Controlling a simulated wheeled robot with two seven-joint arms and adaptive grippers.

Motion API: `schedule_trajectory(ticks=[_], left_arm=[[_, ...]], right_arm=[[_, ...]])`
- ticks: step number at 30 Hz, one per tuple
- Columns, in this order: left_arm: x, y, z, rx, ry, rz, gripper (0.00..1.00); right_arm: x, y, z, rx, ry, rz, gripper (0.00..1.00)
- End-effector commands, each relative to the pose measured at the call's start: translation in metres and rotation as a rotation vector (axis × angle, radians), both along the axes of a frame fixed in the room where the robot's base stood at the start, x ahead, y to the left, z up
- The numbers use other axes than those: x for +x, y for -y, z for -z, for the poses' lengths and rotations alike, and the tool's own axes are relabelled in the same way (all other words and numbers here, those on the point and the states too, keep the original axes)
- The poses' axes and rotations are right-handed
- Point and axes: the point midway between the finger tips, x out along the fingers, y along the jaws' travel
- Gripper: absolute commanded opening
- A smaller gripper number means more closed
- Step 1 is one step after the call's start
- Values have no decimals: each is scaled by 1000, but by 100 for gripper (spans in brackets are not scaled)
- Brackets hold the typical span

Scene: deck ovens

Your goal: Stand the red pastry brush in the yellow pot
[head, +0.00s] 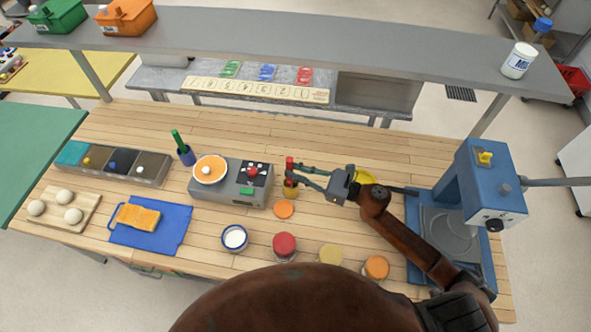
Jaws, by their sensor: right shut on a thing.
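The red pastry brush (289,163) is upright near the middle of the table. The yellow pot (290,191) is directly below it, and the brush's lower end overlaps the pot's mouth. I cannot tell how deep the brush sits in it. My right gripper (292,174) reaches in from the right and is shut on the brush just above the pot; its fingers hide part of the brush. My left gripper is not in view.
A grey scale (230,190) with an orange-topped dish stands left of the pot. A blue pot (186,156) holds a green brush. An orange disc (284,209) lies just in front. Several jars line the front; a blue press (465,195) stands right.

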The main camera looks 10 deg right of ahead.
Motion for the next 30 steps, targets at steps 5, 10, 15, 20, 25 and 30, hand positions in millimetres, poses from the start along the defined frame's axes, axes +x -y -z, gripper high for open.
schedule_trajectory(ticks=[5, 10, 15, 20, 25, 30], left_arm=[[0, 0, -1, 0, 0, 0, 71], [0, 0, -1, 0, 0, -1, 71], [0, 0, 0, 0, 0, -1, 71], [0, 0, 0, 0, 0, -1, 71], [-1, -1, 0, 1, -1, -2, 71], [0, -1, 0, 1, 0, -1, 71]], right_arm=[[0, 0, -1, 1, 1, 0, 0], [0, 0, -1, 0, 0, 0, 27], [0, 0, -1, 0, 0, 0, 36], [0, 0, 0, 0, 0, 0, 36], [-4, 5, 1, 0, -2, 0, 36], [-20, 28, 1, 0, -4, 2, 36]])
